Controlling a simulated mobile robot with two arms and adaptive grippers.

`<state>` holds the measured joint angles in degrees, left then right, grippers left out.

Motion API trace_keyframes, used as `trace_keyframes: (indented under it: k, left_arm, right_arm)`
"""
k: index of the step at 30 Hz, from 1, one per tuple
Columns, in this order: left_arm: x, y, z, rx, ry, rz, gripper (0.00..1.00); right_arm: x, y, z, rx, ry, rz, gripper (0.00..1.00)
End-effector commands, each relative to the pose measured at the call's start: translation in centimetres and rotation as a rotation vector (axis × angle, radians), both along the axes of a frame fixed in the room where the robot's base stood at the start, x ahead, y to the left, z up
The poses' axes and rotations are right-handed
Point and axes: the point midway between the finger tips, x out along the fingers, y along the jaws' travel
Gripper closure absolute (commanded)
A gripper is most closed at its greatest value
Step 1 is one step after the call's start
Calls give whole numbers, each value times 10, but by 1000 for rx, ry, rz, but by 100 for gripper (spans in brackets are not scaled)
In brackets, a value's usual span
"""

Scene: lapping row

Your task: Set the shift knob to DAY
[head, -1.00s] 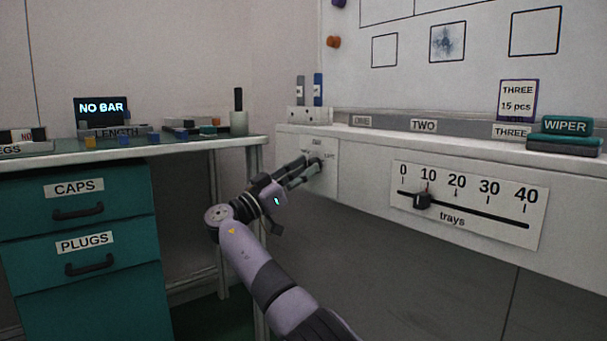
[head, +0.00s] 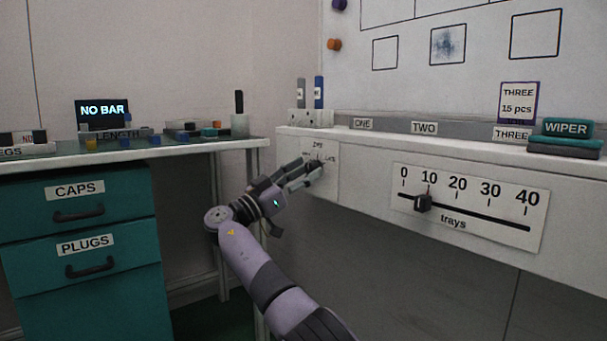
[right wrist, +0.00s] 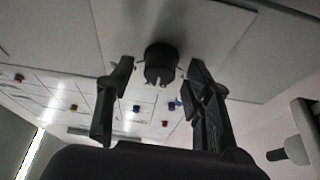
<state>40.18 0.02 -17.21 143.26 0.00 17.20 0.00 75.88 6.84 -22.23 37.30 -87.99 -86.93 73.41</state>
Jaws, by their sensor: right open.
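The shift knob is a small dark round knob (right wrist: 160,63) on a pale label plate (head: 327,180) at the left end of the white cabinet front. The plate has small labels above and beside the knob; the top one appears to read DAY. My right gripper (head: 311,168) is in front of the plate. In the right wrist view, its fingers (right wrist: 160,68) are open, one on each side of the knob, with gaps to it. Which label the knob points to cannot be told. My left gripper is not in view.
A trays slider (head: 423,203) is on the cabinet front to the right. Two upright blue and grey items in a block (head: 310,118) stand on the ledge above the plate. A bench with teal drawers (head: 85,225) stands at the left.

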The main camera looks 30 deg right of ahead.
Motion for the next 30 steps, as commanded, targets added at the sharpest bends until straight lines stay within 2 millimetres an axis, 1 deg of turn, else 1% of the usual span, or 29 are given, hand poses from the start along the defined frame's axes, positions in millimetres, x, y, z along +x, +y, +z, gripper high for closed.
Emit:
trace_keyframes:
  k: [5,8,11,21,25,30]
  left_arm:
    - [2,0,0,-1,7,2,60]
    - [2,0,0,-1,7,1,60]
    - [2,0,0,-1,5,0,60]
    - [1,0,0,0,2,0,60]
    - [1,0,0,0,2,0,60]
    - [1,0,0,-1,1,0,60]
  right_arm:
    - [0,0,0,0,0,0,53]
    - [0,5,-2,-1,1,2,53]
    - [0,17,-8,-1,2,2,53]
    - [-3,82,-35,1,3,3,53]
    - [-4,100,-42,0,2,2,53]
    - [-5,110,-46,0,1,1,53]
